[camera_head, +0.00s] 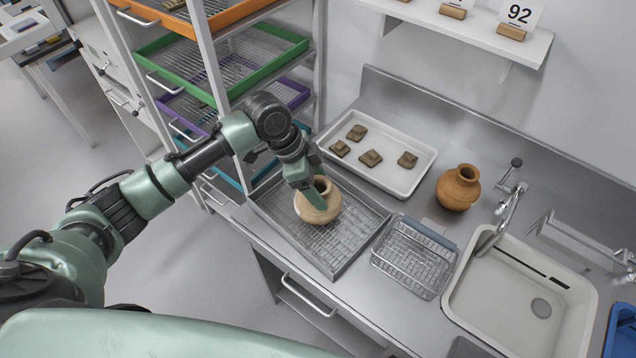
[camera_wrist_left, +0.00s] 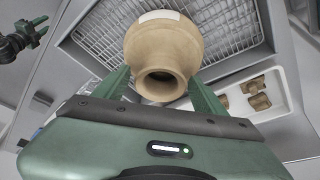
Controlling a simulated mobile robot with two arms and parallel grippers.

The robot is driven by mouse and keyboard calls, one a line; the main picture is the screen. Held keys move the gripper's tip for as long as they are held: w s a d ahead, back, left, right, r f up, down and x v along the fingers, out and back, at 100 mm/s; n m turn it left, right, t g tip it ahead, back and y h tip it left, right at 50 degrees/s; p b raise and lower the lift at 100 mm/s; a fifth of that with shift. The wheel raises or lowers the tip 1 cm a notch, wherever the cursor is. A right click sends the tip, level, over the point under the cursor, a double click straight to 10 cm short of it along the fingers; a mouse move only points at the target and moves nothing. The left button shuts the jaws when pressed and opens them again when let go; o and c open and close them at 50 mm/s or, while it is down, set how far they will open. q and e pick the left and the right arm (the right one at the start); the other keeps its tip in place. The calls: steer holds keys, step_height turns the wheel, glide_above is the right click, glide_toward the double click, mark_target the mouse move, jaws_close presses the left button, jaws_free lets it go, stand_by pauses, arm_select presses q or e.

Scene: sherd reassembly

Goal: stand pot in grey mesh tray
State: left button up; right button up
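A pale tan round pot (camera_head: 318,208) with a short neck is upright over the grey mesh tray (camera_head: 345,262), towards its back left part. Whether its base touches the mesh is hard to tell. My left gripper (camera_head: 312,190) comes down on the pot from above, one finger across its front side. In the left wrist view the pot (camera_wrist_left: 160,48) sits between the two green fingers (camera_wrist_left: 160,82), which appear to touch it on both sides of the mouth. A pale patch shows on its side. My right gripper (camera_wrist_left: 38,30) shows small in the left wrist view, its fingers apart and empty.
A white tray (camera_head: 425,160) with several brown sherds lies behind. An orange-brown pot (camera_head: 458,188) stands on the counter to the right. A wire basket (camera_head: 415,258) and a sink (camera_head: 520,295) are right of the mesh tray. A rack with coloured trays (camera_head: 215,70) stands at left.

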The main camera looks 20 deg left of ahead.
arm_select(q)
steer(key=shift+r, duration=0.1)
steer(key=b+v, duration=0.2)
steer(key=v, duration=1)
